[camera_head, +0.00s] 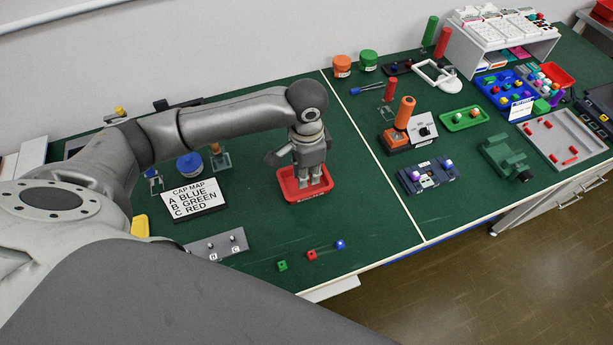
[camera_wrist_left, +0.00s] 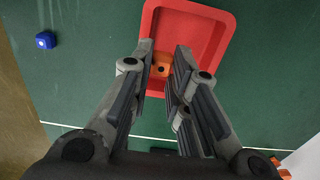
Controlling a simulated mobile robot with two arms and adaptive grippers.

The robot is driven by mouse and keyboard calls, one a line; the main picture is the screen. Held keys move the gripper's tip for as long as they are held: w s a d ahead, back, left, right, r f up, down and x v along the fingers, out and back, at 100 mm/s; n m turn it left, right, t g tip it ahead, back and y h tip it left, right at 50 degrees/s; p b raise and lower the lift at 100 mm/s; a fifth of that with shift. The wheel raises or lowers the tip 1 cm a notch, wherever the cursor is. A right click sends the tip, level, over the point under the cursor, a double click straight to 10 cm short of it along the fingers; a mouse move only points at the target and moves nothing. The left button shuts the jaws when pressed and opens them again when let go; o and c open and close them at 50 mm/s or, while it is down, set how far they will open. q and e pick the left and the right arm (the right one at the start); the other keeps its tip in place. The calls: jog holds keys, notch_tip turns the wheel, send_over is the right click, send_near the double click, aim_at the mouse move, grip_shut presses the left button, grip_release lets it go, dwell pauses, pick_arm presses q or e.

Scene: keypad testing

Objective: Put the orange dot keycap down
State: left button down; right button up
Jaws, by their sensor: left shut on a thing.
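The orange dot keycap (camera_wrist_left: 161,69) shows in the left wrist view as an orange block with a dark dot, between my left fingertips. My left gripper (camera_head: 304,186) is shut on it, pointing down over the red tray (camera_head: 289,193). In the left wrist view the red tray (camera_wrist_left: 192,14) lies beneath the keycap, and the fingers reach over its near part. I cannot tell whether the keycap touches the tray floor. In the head view the fingers hide the keycap. My right gripper is in neither view.
Green (camera_head: 282,265), red (camera_head: 311,254) and blue (camera_head: 340,244) keycaps lie in front of the tray. A cap map sign (camera_head: 194,199) and a grey plate (camera_head: 216,246) are to the left. An orange-handled joystick (camera_head: 404,113) stands to the right. Green mat around the tray is clear.

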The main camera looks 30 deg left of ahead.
pick_arm(q)
jog(key=w+f, duration=0.1)
jog(key=w+a+f, duration=0.1)
jog(key=f, duration=0.1)
jog(key=shift+w, duration=0.15)
jog(key=shift+a+f, duration=0.1)
jog(key=shift+f, duration=1.5)
jog(key=c, duration=1.7)
grip_release()
jog(key=shift+f, duration=0.15)
jog(key=shift+o, duration=0.2)
notch_tip(320, 180, up, 12)
jog(key=shift+r, duration=0.2)
jog(key=shift+f, duration=0.1)
